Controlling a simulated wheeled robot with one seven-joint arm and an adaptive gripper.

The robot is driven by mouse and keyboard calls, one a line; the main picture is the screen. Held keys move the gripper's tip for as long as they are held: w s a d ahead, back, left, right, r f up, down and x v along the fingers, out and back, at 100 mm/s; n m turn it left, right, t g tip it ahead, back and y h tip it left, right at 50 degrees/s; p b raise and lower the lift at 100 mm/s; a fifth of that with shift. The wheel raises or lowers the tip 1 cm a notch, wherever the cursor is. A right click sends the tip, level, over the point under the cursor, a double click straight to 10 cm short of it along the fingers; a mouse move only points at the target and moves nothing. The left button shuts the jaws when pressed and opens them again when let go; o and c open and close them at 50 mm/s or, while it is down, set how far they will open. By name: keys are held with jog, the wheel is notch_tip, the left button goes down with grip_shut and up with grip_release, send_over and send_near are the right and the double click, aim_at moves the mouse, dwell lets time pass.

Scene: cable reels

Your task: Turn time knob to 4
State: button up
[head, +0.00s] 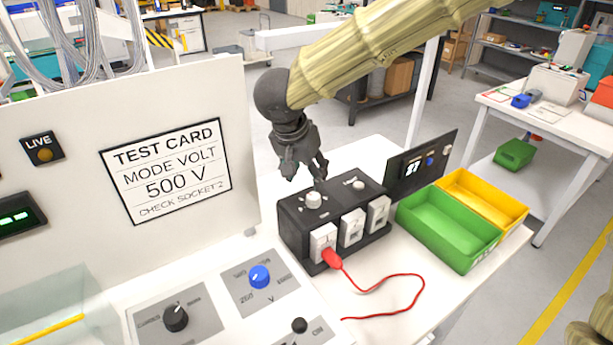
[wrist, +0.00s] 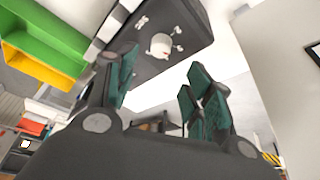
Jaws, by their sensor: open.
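A dark box (head: 338,219) stands on the white bench, with two pale knobs on its top. The left knob (head: 314,199) sits near the front left corner. The right knob (head: 358,185) sits farther back. Their small labels are too blurred to read, so I cannot tell which is the time knob. My gripper (head: 304,172) points down above the back left part of the box, apart from both knobs. In the wrist view my gripper (wrist: 165,82) is open and empty, with one pale knob (wrist: 160,45) beyond the fingertips, ringed by white marks.
Three white sockets line the box front; a red plug (head: 331,258) with a cable is at the left one. Green (head: 458,248) and yellow (head: 500,203) bins stand right. A display panel (head: 421,166) stands behind. A sloped panel with blue (head: 260,277) and black (head: 176,318) knobs is in front.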

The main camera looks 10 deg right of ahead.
aim_at(313, 195)
jog(key=x, duration=0.7)
jog(key=shift+w+f+p, duration=0.1)
jog(key=shift+w+p, duration=0.15)
jog(key=shift+p, duration=0.1)
jog(key=shift+s+d+f, duration=0.1)
jog(key=shift+d+f, duration=0.1)
jog(key=shift+f, duration=0.4)
jog(key=shift+x, duration=0.85)
jog(key=shift+r, duration=0.1)
jog(key=shift+c, duration=0.2)
jog(key=c, duration=1)
